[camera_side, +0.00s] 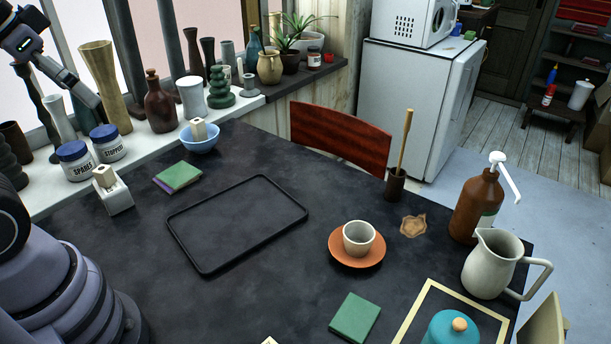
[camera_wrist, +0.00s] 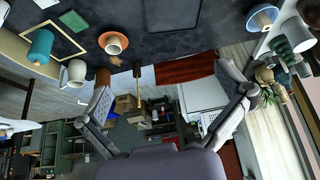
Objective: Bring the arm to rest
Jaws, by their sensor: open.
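My gripper (camera_wrist: 162,74) shows in the wrist view with its two fingers wide apart and nothing between them. That view is upside down and looks across the room, with the table along its top. In the side view part of my arm is raised at the upper left and its base is at the lower left; I cannot make out the fingers there. A pale cup (camera_side: 359,237) stands upright on an orange saucer (camera_side: 343,260) on the dark table (camera_side: 290,300). Both cup and saucer are apart from the gripper.
An empty black tray (camera_side: 240,222) lies mid-table. A grey pitcher (camera_side: 490,265), brown pump bottle (camera_side: 475,208), teal lidded jar (camera_side: 450,330) and green block (camera_side: 355,318) stand right and front. Vases and jars line the windowsill (camera_side: 240,105), near my raised arm. A red chair (camera_side: 340,140) stands behind.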

